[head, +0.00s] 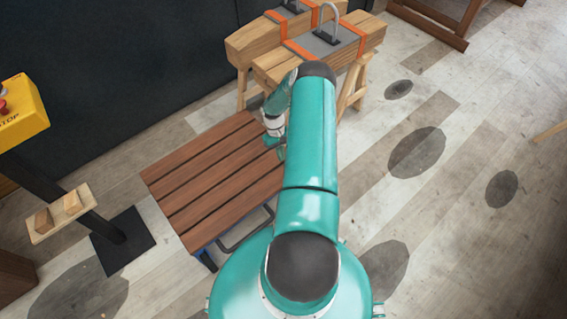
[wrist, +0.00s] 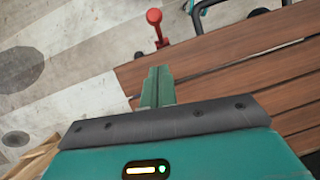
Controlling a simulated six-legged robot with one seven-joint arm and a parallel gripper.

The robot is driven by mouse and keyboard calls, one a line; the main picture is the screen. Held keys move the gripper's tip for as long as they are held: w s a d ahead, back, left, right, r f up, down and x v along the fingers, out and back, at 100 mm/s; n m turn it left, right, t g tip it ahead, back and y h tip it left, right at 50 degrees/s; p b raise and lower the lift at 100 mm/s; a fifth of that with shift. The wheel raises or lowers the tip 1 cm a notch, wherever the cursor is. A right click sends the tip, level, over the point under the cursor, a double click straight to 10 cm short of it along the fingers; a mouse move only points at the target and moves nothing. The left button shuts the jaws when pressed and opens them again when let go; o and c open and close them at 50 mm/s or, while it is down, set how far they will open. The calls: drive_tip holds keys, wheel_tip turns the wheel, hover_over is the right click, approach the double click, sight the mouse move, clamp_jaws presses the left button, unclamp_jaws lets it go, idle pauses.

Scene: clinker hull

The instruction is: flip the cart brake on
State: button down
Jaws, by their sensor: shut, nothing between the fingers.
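The cart (head: 205,178) has a brown slatted top, and its slats also fill the right of the wrist view (wrist: 225,70). A red lever with a round knob (wrist: 155,18) stands just off the edge of the slats in the wrist view. I take it for the brake; its on or off position I cannot tell. My gripper (wrist: 158,72) is shut and empty, its green fingers pointing toward the lever with a gap between. In the head view my arm hides the lever and most of the gripper over the cart's right side.
A black bar handle (head: 245,231) is at the cart's near end. Trestles with clamped timber beams (head: 300,50) stand behind the cart. A yellow stop-button box (head: 20,112) on a post is at left, with a small shelf of wood blocks (head: 58,213). Floor at right is open.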

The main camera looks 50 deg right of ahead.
drive_tip(key=s+a+f, duration=0.3)
drive_tip(key=s+f, duration=0.3)
drive_tip(key=f, duration=0.3)
drive_tip(key=shift+f, duration=0.3)
drive_tip(key=shift+s, duration=0.2)
